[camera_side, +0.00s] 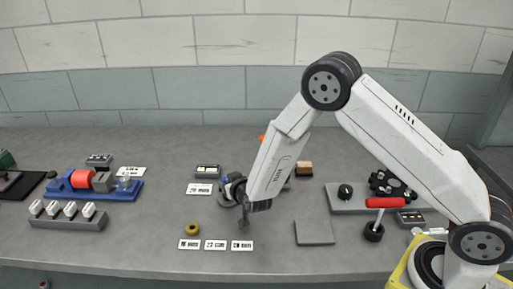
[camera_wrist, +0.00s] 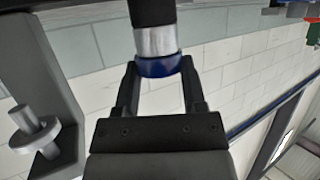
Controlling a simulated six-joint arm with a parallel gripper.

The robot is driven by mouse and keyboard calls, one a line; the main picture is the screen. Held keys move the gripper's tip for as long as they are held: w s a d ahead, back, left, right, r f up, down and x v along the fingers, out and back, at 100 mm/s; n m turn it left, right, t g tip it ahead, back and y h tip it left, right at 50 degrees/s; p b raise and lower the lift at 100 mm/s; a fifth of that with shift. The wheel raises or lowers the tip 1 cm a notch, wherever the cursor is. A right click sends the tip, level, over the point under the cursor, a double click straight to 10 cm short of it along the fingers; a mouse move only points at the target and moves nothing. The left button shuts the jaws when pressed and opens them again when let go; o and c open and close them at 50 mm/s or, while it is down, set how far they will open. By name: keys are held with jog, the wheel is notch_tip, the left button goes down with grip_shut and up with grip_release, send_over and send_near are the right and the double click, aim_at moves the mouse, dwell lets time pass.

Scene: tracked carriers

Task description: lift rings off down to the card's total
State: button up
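In the side view my gripper is mostly hidden by the forearm and cannot be made out clearly. In the wrist view my gripper (camera_wrist: 158,70) has its two black fingers apart, on either side of the blue end of a black and silver cylinder (camera_wrist: 155,40). Contact cannot be judged. A brass ring (camera_side: 192,229) lies on the table above the left of three small cards: the left card (camera_side: 189,244), middle card (camera_side: 215,245) and right card (camera_side: 242,245). Their print is too small to read. A small dark upright thing (camera_side: 243,222) shows below the forearm. Another card (camera_side: 201,188) lies farther back.
A blue fixture (camera_side: 130,191) with a red cylinder and a grey rack (camera_side: 65,223) stand at left. A flat grey plate (camera_side: 315,232) lies right of the cards. A red-handled tool (camera_side: 385,202) and a grey board (camera_side: 338,206) stand farther right. The front left table is clear.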

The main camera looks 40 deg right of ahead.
grip_shut()
jog(key=shift+r, duration=0.1)
jog(key=shift+r, duration=0.6)
jog(key=s+d+r, duration=0.1)
jog(key=s+r, duration=1)
jog(key=s, duration=0.3)
jog(key=shift+r, duration=0.3)
jog(key=shift+w+d, duration=0.1)
jog(key=shift+w, duration=0.05)
